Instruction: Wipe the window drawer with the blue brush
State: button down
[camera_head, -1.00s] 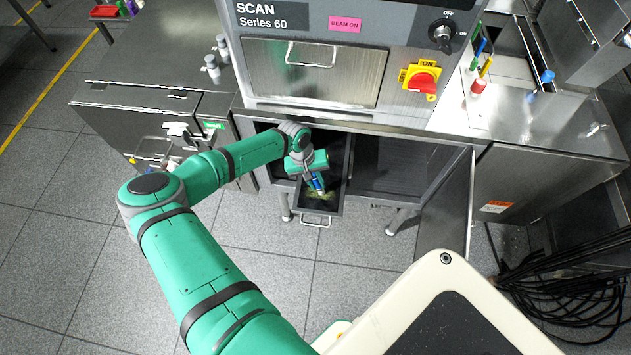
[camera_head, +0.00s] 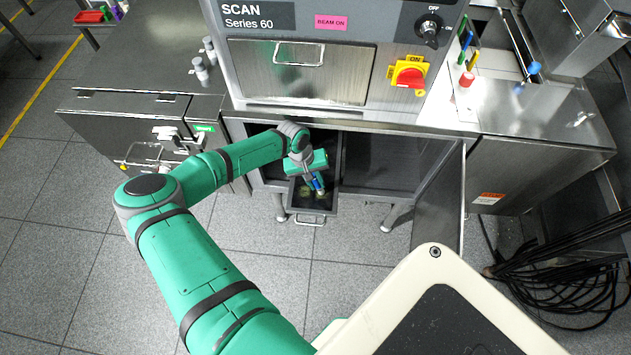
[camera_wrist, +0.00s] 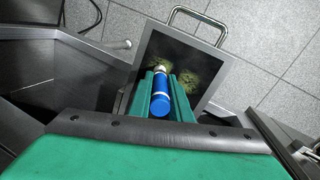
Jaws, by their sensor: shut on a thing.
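The blue brush (camera_wrist: 160,98) is held between the green fingers of my gripper (camera_wrist: 165,90) in the wrist view. In the head view the brush (camera_head: 317,184) hangs at the end of my gripper (camera_head: 312,180), over the pulled-out drawer (camera_head: 331,192). The drawer (camera_wrist: 143,58) has a metal handle at its front and a dark bottom. Two yellowish-green smudged patches (camera_wrist: 188,81) lie on the bottom beyond the brush. The brush's far end is near the bottom; I cannot tell whether it touches.
The drawer sits in the open lower cabinet (camera_head: 395,160) under the scanner (camera_head: 297,70). The cabinet door (camera_head: 440,205) stands open at the right. Black cables (camera_head: 570,300) lie on the floor at the right. The floor before the drawer is clear.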

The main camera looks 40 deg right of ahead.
jog(key=shift+s+d, duration=0.15)
jog(key=shift+s+d, duration=0.45)
jog(key=shift+s, duration=0.05)
jog(key=shift+w+a, duration=0.65)
jog(key=shift+w, duration=0.05)
jog(key=shift+w+a, duration=0.1)
dwell(0.4)
jog(key=shift+w+a, duration=0.5)
jog(key=shift+w, duration=0.1)
jog(key=shift+w, duration=0.1)
jog(key=shift+w+a, duration=0.65)
